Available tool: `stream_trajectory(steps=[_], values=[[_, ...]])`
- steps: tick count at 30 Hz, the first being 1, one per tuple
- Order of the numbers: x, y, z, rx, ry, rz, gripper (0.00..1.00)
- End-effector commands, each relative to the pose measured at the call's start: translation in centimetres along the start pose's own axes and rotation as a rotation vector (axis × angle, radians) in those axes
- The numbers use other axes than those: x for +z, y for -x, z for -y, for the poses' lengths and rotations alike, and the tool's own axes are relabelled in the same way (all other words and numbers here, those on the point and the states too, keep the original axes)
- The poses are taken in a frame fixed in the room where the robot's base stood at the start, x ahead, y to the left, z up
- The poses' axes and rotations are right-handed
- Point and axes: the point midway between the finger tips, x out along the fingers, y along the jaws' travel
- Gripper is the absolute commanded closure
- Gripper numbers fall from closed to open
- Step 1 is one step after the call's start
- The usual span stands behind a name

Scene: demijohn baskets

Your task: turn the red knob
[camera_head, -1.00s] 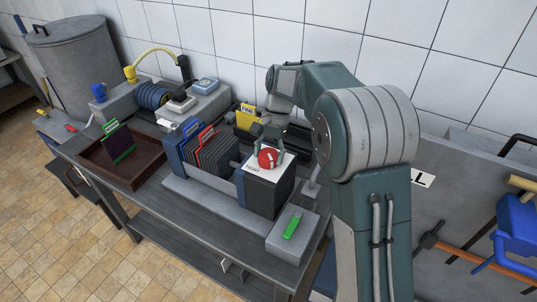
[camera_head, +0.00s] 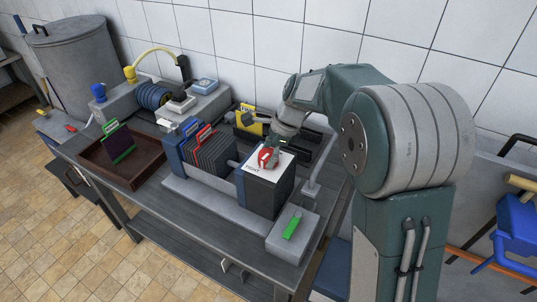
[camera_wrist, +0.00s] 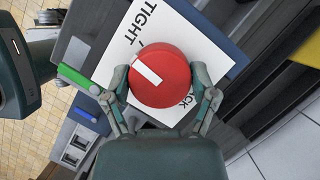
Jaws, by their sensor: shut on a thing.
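The red knob (camera_wrist: 165,88) is round with a white bar marked across its top. It sits on a white label plate (camera_wrist: 118,62) that reads "TIGHT" and another word ending in "CK", partly hidden by the knob and a finger. In the wrist view the white bar points toward the upper left, near the word "TIGHT". My gripper (camera_wrist: 162,93) has one finger on each side of the knob and is shut on it. In the head view the knob (camera_head: 266,158) stands on top of a black box (camera_head: 268,192), with my gripper over it from behind.
A green handle (camera_head: 292,228) lies on a grey block right of the box. A rack of dark plates (camera_head: 211,150) stands close to its left. A brown tray (camera_head: 150,176) holds a green-handled plate. A yellow-handled piece (camera_head: 247,117) stands behind, near the tiled wall.

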Motion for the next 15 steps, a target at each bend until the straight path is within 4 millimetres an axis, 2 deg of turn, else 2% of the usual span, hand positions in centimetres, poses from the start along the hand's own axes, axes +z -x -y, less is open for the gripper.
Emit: stream_trajectory(steps=[7, 15], values=[[0.05, 0.03, 0.13, -0.065, -0.141, 0.0, 0.73], [0.05, 0.02, 0.15, -0.097, -0.218, 0.0, 0.73]])
